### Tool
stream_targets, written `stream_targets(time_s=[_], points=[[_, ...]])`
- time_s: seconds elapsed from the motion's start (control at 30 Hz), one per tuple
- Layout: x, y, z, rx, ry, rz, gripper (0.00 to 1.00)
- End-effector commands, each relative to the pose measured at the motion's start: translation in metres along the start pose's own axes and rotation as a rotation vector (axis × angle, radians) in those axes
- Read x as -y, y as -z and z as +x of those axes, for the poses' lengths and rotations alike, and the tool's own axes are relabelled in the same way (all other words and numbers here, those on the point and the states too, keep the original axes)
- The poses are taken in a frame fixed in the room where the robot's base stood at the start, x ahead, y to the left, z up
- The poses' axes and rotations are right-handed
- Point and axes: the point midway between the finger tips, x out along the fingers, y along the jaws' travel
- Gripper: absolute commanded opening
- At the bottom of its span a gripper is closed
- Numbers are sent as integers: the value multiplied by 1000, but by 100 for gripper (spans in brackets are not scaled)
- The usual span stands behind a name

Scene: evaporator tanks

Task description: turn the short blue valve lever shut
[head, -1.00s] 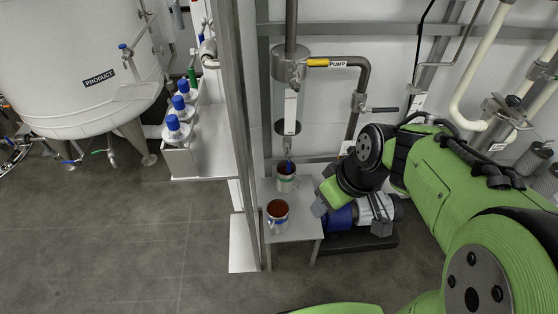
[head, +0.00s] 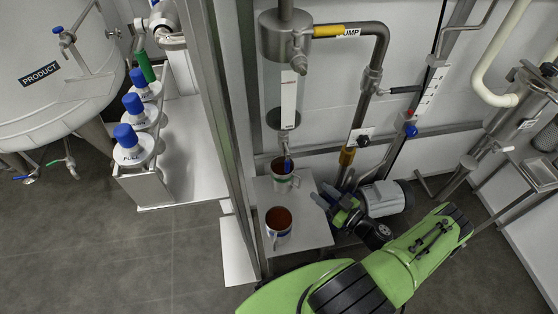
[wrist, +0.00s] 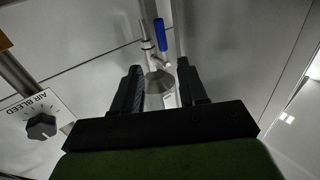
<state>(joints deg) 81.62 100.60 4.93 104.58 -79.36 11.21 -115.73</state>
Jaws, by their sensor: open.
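The short blue lever (head: 287,165) hangs at the outlet under the sight-glass pipe, above a mug (head: 283,178), in the head view. In the wrist view the blue lever (wrist: 162,35) stands beyond my fingertips, on a thin metal valve body. My gripper (head: 325,197) is to the right of the lever and mug in the head view, apart from them. In the wrist view my gripper (wrist: 158,70) is open, with a grey metal part showing between the fingers. I see no contact with the lever.
A second mug (head: 278,222) with brown contents stands on the small metal table (head: 309,236). A motor (head: 385,198) lies right of the gripper. The air bleed knob (wrist: 41,126) is at left in the wrist view. A steel post (head: 226,130) stands left of the table.

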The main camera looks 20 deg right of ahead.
Motion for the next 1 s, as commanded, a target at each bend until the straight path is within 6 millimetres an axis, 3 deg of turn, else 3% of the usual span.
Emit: stream_targets(time_s=[0.17, 0.6, 0.8, 1.0], points=[[1, 0, 24, -3, 2, -2, 42], [2, -1, 132, -2, 5, -2, 42], [2, 0, 156, 0, 3, 1, 42], [1, 1, 158, 1, 2, 2, 42]])
